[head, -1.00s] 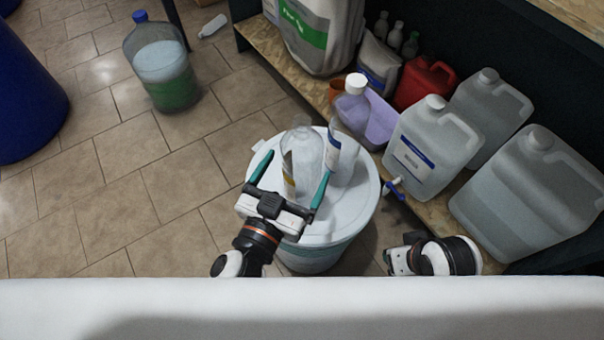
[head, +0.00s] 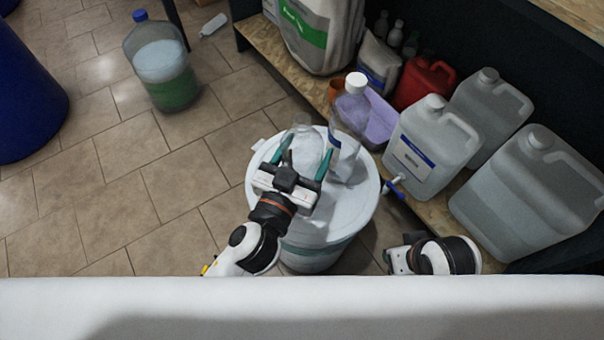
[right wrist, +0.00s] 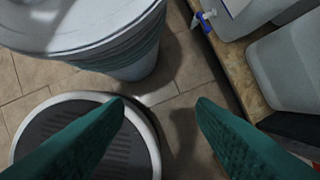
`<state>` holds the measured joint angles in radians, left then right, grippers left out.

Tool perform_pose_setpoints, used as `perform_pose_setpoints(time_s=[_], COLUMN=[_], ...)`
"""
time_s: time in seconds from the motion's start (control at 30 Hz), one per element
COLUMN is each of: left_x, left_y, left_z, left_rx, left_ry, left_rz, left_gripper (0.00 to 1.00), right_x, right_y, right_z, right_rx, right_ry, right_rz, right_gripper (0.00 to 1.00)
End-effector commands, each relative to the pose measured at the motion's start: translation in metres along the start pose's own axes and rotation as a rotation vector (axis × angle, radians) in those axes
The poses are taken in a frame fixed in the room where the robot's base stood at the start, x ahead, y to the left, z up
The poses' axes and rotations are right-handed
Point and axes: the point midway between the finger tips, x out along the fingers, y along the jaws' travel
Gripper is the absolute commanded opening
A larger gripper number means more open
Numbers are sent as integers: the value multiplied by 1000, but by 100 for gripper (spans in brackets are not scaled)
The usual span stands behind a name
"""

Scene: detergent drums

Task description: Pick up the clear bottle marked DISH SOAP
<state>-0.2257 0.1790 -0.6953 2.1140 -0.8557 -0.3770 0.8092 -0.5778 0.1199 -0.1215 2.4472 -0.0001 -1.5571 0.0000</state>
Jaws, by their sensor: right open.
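Two clear bottles stand on the white lid of a drum (head: 360,205) in the head view. The left clear bottle (head: 304,136) is between the fingers of my left gripper (head: 306,152); its label is hidden. The right clear bottle (head: 347,135) is taller, with a white cap and a blue-and-white label, just right of my left gripper's right finger. I cannot read which is marked DISH SOAP. I cannot tell whether the left fingers press on the bottle. My right gripper (right wrist: 162,108) is open and empty over the floor, beside the drum.
A low wooden shelf (head: 440,215) on the right holds white jugs (head: 425,145), a red can (head: 425,82) and a lilac basin (head: 382,120). A large green-bottomed bottle (head: 162,70) and a blue barrel (head: 28,95) stand on the left. Tiled floor between is clear.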

Motion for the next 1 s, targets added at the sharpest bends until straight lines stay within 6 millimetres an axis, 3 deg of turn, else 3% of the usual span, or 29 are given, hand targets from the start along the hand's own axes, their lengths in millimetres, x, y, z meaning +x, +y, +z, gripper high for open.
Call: perform_pose_setpoints(time_s=[0.47, 0.77, 1.0], left_x=[0, 0, 0], left_y=[0, 0, 0], left_z=[6, 38, 70], left_rx=[0, 0, 0], left_ry=[-2, -4, -4], left_rz=[0, -1, 0], left_gripper=[32, 32, 32], right_x=[-2, 54, 102], right_y=[0, 2, 5], right_z=[4, -1, -16], right_rx=[0, -2, -7], right_ry=[-11, 28, 54], right_rz=[-1, 6, 10], right_gripper=[51, 51, 51])
